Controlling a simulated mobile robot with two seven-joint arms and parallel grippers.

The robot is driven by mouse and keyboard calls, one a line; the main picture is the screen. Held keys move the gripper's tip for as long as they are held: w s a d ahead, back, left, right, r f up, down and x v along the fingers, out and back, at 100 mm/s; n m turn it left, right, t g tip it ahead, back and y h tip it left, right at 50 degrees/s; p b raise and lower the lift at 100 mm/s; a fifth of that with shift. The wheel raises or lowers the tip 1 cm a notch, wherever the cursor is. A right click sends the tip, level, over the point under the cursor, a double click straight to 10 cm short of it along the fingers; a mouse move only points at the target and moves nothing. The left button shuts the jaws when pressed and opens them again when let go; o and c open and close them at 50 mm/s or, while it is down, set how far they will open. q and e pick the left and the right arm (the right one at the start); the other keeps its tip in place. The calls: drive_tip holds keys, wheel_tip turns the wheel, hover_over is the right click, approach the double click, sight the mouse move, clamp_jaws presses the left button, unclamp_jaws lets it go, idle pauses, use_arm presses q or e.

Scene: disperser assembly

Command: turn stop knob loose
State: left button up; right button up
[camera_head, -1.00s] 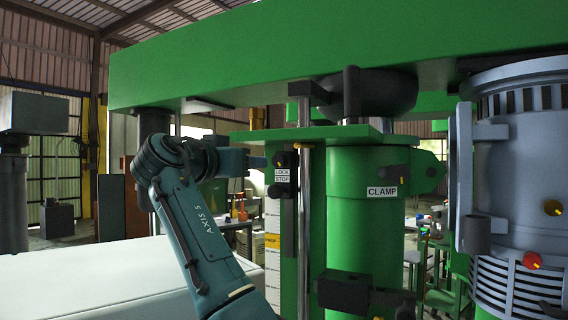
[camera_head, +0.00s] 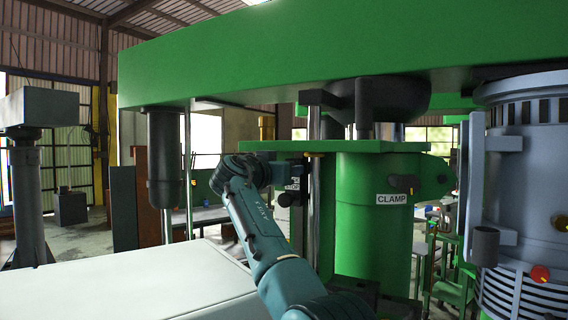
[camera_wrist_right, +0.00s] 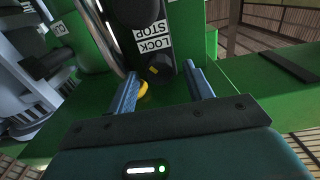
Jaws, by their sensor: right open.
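In the right wrist view a dark knob (camera_wrist_right: 160,67) with a yellow mark sits beside the LOCK STOP label (camera_wrist_right: 151,39), which appears upside down. My right gripper (camera_wrist_right: 167,78) is open, its two blue-grey fingers on either side of the knob, with visible gaps; I cannot tell how deep they reach. In the head view my teal right arm covers the knob and its own fingers. Part of the label (camera_head: 292,184) and a black block (camera_head: 288,198) below it show just right of my wrist. My left gripper is in neither view.
A yellow round part (camera_wrist_right: 143,89) lies close to the left finger in the wrist view. A green column (camera_head: 370,235) with a CLAMP label and lever (camera_head: 404,184) stands right of the arm. A green beam (camera_head: 340,50) spans above. A pale surface (camera_head: 130,285) lies at lower left.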

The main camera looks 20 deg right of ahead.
drive_tip(key=shift+w+d, duration=0.1)
drive_tip(key=shift+c, duration=0.4)
drive_tip(key=c, duration=0.9)
